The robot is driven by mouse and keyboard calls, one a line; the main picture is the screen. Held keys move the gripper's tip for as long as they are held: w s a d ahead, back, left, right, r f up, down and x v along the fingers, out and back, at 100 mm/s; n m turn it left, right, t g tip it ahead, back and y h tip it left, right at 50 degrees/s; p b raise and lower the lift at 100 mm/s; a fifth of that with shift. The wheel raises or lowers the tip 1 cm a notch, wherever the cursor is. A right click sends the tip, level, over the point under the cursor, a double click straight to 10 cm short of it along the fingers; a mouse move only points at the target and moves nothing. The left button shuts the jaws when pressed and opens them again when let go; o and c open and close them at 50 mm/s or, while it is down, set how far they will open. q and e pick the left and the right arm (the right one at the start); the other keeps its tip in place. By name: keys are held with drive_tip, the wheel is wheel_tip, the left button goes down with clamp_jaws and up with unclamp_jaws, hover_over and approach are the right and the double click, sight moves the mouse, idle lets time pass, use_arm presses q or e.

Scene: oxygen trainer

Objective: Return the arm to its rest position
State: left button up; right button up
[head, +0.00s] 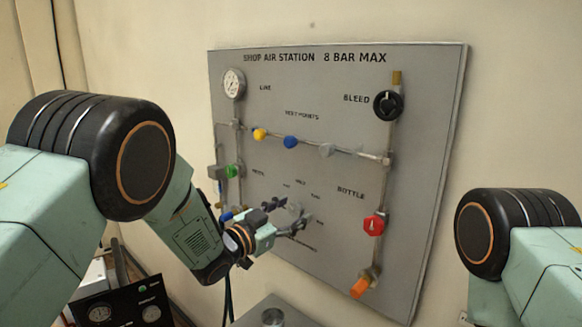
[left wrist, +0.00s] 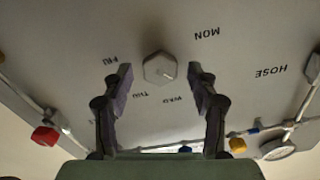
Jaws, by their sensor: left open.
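My left arm reaches in from the left in the head view. My left gripper (head: 289,214) is in front of the lower middle of the grey panel (head: 330,85). In the left wrist view the left gripper (left wrist: 161,82) is open, its two dark fingers spread wide. A pale hexagonal knob (left wrist: 159,68) on the panel shows between the fingertips, with a gap on each side. I cannot tell how far the fingertips are from the panel. In the head view the gripper hides much of that knob. My right gripper is outside both views; only part of my right arm shows.
The panel carries a round gauge (head: 233,84), a black bleed knob (head: 387,105), a red bottle knob (head: 374,224), an orange-tipped fitting (head: 361,287) and a green valve (head: 233,171). A dark box with gauges (head: 124,307) stands at lower left. Bare wall lies right of the panel.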

use_arm(q)
drive_tip(key=n+p, duration=0.2)
drive_tip(key=shift+s+a+r+n, duration=0.15)
drive_tip(key=shift+r+n, duration=0.1)
drive_tip(key=shift+n, duration=0.15)
drive_tip(key=n+p, duration=0.2)
drive_tip(key=shift+w+f+n, duration=0.1)
drive_tip(key=shift+w+n, duration=0.1)
drive_tip(key=shift+n, duration=0.5)
drive_tip(key=b+v, duration=0.1)
drive_tip(key=v, duration=0.6)
drive_tip(key=shift+s+a, duration=0.2)
drive_tip(key=shift+s, duration=0.05)
drive_tip(key=shift+f, duration=0.2)
